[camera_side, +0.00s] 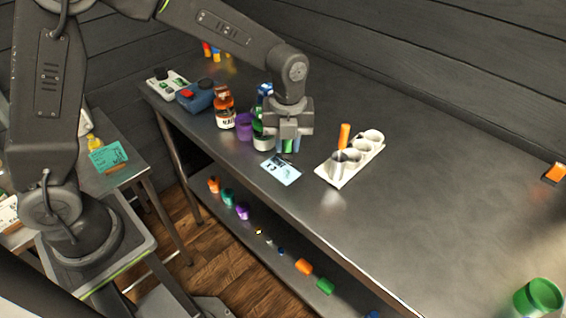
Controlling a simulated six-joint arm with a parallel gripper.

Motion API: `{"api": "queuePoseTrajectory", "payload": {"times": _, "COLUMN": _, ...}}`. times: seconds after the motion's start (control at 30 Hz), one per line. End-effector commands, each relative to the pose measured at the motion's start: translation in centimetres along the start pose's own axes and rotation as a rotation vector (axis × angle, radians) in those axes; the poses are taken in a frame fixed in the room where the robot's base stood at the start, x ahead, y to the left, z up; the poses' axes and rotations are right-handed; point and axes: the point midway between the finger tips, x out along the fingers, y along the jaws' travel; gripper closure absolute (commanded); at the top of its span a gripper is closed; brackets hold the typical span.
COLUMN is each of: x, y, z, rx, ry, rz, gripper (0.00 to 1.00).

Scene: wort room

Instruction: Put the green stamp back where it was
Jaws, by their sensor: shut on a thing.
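My gripper (288,146) points down, low over the steel bench, just behind a small printed card. It is shut on a slim green thing (289,145), which looks like the green stamp. Only a little of it shows between the fingers, and I cannot tell if its lower end touches the bench. A white holder (336,181) with several round cups stands to the right of my gripper. An orange stamp-like piece (344,136) stands upright at it.
The printed card (281,170) lies in front of my gripper. A green bottle, purple cup (244,127), amber bottle (224,108) and blue box (196,96) crowd its left. A green cup (538,298) stands far right. The bench between holder and green cup is clear.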

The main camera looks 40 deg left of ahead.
Motion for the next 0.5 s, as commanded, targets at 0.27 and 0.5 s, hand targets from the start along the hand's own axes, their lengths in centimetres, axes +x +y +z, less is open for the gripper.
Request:
{"api": "queuePoseTrajectory", "payload": {"times": 0.27, "x": -0.7, "y": -1.2, "z": 2.0, "rx": -0.172, "ry": -0.001, "rz": -0.001, "gripper": 0.92}}
{"api": "queuePoseTrajectory", "payload": {"times": 0.5, "x": -2.3, "y": -3.4, "z": 6.5, "rx": -0.571, "ry": -0.001, "rz": -0.001, "gripper": 0.92}}
